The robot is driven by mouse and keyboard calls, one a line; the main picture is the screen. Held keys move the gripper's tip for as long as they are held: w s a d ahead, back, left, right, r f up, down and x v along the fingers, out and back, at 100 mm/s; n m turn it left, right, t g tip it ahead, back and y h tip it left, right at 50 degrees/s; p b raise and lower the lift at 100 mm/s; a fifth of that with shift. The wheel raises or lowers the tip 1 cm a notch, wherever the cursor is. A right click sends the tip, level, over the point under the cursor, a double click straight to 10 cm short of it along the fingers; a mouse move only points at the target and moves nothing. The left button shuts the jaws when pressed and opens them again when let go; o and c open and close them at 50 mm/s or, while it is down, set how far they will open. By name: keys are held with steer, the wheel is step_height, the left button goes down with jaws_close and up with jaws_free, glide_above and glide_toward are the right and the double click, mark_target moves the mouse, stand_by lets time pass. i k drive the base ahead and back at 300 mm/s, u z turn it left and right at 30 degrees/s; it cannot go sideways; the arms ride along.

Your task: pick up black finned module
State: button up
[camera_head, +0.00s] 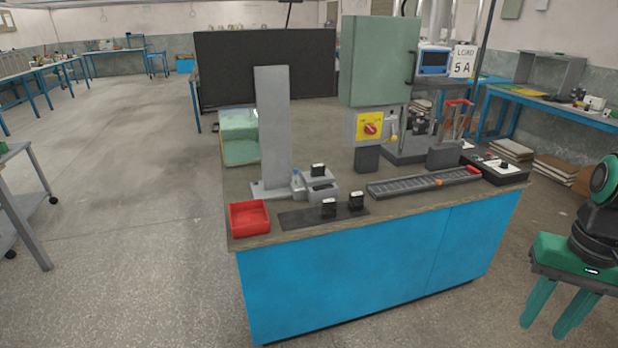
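Two small black blocks with pale marks stand on a dark mat (295,219) at the front of the blue bench: a left block (329,208) and a right block (356,201). A third small black block (318,169) sits on a grey fixture (322,190) just behind them. They are too small for me to make out fins, so I cannot tell which is the black finned module.
A red tray (249,219) sits at the bench's front left corner. A tall grey plate (273,125) and a green cabinet (379,60) rise behind the blocks. A long dark slotted strip (410,185) lies to the right. Floor left of the bench is clear.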

mark_target(318, 170)
steer(key=i, duration=0.95)
steer(key=z, duration=0.05)
